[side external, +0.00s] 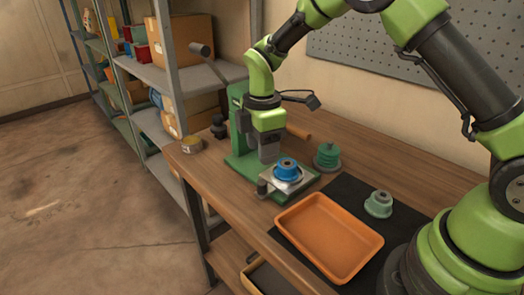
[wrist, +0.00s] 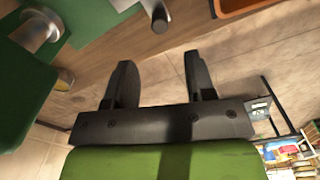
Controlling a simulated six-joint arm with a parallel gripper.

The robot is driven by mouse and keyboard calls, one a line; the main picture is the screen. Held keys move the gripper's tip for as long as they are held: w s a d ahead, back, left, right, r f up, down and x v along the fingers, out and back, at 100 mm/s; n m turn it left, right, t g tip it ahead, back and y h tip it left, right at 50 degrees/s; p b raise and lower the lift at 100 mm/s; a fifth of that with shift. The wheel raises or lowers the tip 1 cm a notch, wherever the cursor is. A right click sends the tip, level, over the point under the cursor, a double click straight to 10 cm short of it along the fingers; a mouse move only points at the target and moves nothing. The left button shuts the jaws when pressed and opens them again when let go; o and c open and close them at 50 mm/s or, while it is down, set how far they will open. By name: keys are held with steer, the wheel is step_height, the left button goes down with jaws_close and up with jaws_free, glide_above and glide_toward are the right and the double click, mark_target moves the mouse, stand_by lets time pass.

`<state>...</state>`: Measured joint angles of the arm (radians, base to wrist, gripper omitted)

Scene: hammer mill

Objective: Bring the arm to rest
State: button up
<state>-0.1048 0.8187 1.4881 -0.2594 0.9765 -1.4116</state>
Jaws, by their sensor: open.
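My gripper (side external: 269,155) hangs beside the green press (side external: 239,125) in the side external view, above and a little left of a blue flanged part (side external: 287,168). The blue part sits on a silver plate (side external: 300,181) at the press's foot. In the wrist view my gripper (wrist: 160,62) has its two dark fingers spread wide, with nothing between them. The floor and the wooden table's edge show past the fingers. In the side external view, the fingertips are hard to make out against the press.
An orange tray (side external: 329,237) lies on a dark mat (side external: 352,194), with a pale green part (side external: 378,204) beside it. A darker green stacked part (side external: 327,157) stands behind the plate. Shelves with boxes (side external: 182,42) stand behind.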

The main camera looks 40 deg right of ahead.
steer(key=s+d+r+m+t+y, duration=0.15)
steer(key=s+r+m, duration=0.25)
steer(key=r, duration=0.4)
steer(key=s+a+r+m+t, duration=0.1)
steer(key=s+r+m+t, duration=0.1)
steer(key=s+r+m, duration=0.4)
steer(key=s+r+m+t, duration=0.3)
steer(key=s+m, duration=0.5)
steer(key=s, duration=0.4)
steer(key=shift+s+d+r+t, duration=0.3)
steer(key=shift+d+r+t, duration=0.05)
steer(key=shift+r, duration=0.45)
